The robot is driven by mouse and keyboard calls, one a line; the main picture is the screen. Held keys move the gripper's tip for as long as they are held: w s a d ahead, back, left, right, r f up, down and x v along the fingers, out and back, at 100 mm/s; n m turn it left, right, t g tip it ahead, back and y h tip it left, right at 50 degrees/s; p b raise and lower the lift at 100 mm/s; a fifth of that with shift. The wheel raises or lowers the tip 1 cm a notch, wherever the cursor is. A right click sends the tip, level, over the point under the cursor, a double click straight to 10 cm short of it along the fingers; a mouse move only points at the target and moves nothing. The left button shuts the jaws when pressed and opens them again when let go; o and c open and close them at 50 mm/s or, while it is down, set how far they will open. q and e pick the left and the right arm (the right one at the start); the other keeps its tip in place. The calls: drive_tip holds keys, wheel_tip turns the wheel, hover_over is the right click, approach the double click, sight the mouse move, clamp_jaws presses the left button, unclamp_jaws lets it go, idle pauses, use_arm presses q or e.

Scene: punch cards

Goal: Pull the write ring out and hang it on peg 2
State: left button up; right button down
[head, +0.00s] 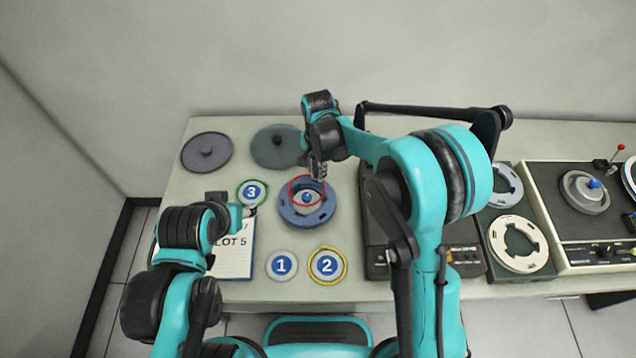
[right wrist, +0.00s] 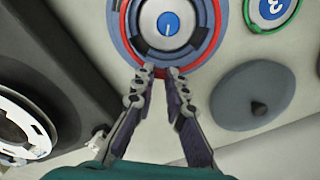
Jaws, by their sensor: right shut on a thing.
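A blue reel (head: 288,213) lies on the table, with a blue-topped hub in its middle. The red write ring (head: 290,190) circles the hub and looks offset toward the back of the reel; I cannot tell how far it is raised. My right gripper (head: 318,178) is shut on the red ring's back edge, also seen in the right wrist view (right wrist: 160,72). Peg 2 (head: 327,265) is a round disc marked 2 with a yellow ring (head: 346,265) around it. My left gripper (head: 247,209) is beside peg 3, and its jaws are too small to read.
Peg 3 (head: 252,193) has a green ring around it. Peg 1 (head: 281,266) looks bare. Two dark lids (head: 206,152) (head: 277,147) lie at the back left. A sheet (head: 236,262) lies partly under my left arm. Dark equipment (head: 465,262) and a reel deck (head: 565,172) stand right.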

drive_tip(key=shift+r+p, duration=0.35)
drive_tip(key=shift+r, duration=0.45)
wheel_tip(320, 180, up, 7)
drive_tip(key=p, duration=0.4)
idle(0.4)
